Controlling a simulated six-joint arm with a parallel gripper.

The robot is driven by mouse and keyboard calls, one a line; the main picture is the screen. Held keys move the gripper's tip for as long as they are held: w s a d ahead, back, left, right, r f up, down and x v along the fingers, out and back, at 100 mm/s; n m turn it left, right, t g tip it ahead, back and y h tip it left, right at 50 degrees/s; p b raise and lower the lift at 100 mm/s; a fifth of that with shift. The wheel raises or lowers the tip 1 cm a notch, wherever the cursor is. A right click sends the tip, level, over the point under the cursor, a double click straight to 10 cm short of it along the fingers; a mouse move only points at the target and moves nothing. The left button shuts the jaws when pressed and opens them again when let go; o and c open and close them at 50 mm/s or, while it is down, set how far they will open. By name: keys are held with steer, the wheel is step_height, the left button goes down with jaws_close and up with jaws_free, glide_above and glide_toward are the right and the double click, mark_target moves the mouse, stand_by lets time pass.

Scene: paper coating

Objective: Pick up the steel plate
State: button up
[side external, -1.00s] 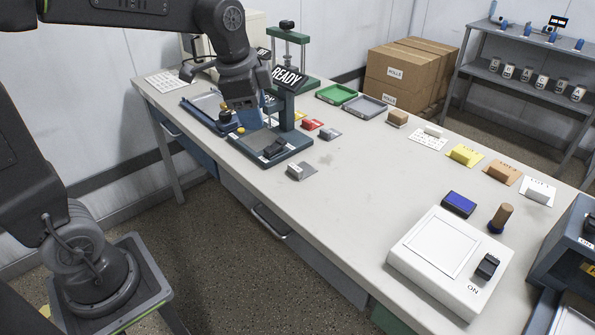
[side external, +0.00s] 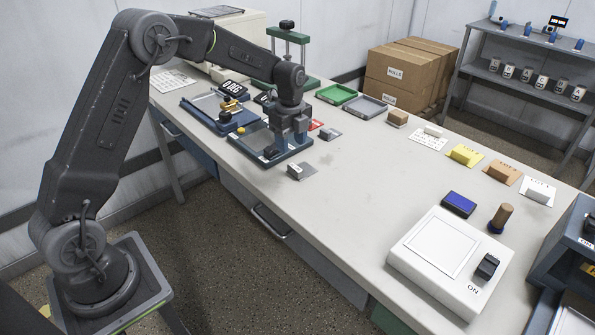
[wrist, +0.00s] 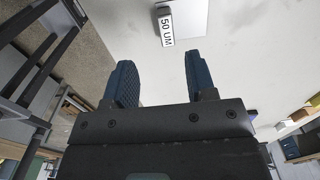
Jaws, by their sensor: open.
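A small grey steel plate (side external: 309,168) lies flat on the near-left part of the table, with a pale block (side external: 295,172) on its left end. In the wrist view the plate (wrist: 190,20) shows at the top, and the block's label (wrist: 167,30) reads "50 UM". My gripper (side external: 298,140) is above the table, just behind the plate in the side view and apart from it. In the wrist view its two dark blue fingers (wrist: 160,68) are spread with nothing between them. The plate lies beyond the fingertips.
A white box (side external: 440,258) stands at front right. The table between is clear.

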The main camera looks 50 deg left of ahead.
mark_target(294, 166)
steer(key=f, duration=0.8)
steer(key=shift+w+d+f, duration=0.1)
steer(key=shift+w+f, duration=0.1)
steer(key=shift+w, duration=0.2)
steer(key=shift+c, duration=0.2)
jaws_close()
